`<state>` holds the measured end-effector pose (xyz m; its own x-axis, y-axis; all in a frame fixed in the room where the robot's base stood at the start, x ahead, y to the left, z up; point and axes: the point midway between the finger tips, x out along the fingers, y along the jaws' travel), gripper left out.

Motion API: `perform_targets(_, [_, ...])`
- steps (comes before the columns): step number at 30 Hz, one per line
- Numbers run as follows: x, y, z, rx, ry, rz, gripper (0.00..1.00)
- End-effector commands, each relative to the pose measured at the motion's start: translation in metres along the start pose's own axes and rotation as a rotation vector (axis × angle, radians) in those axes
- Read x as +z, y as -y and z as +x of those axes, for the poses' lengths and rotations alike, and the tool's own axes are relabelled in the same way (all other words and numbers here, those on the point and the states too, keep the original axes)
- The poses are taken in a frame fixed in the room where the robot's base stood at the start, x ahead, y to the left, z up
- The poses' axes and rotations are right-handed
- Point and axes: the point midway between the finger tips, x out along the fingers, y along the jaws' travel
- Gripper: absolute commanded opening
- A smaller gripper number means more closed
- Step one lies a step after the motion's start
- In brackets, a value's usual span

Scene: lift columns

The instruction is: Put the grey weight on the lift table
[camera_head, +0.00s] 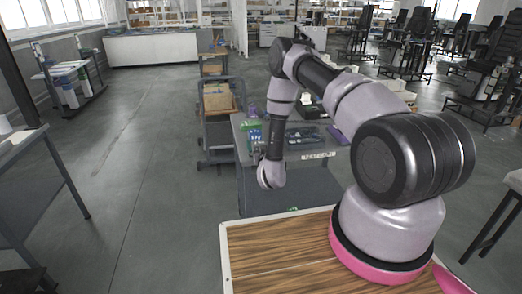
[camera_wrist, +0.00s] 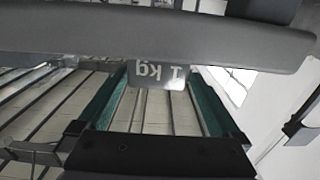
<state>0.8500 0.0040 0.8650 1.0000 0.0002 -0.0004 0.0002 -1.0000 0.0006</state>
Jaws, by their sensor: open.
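A grey block marked "1 kg" (camera_wrist: 160,76), the weight, shows upside down in the wrist view, just beyond a long grey bar or edge (camera_wrist: 60,30) that hides part of it. My gripper (camera_wrist: 156,92) is open, with its green-padded fingers to the left and right of the view. The weight appears in line with the gap, with nothing held; the exact distance is unclear. In the head view my wrist hangs at the near side of a grey table (camera_head: 258,180); my fingertips are hidden there. I cannot single out the weight or the lift table in the head view.
A grey bench (camera_head: 35,180) is at the left. Open floor (camera_head: 140,170) lies between.

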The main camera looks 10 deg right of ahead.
Motion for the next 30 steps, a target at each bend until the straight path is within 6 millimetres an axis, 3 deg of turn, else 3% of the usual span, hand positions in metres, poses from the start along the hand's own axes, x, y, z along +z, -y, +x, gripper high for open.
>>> perform_targets(3, [-0.001, 0.001, -0.026, 0.003, 0.005, 0.001, 1.0])
perform_targets(9, [-0.002, 0.001, -0.056, 0.003, 0.001, 0.001, 1.0])
perform_targets(15, [-0.003, 0.002, -0.066, 0.001, 0.0, 0.0, 1.0])
perform_targets(20, [-0.014, -0.002, -0.059, 0.012, -0.003, 0.013, 1.0])
perform_targets(23, [-0.041, -0.013, -0.041, 0.042, 0.001, 0.048, 1.0])
perform_targets(30, [-0.148, -0.047, 0.008, 0.126, 0.073, 0.195, 1.0])
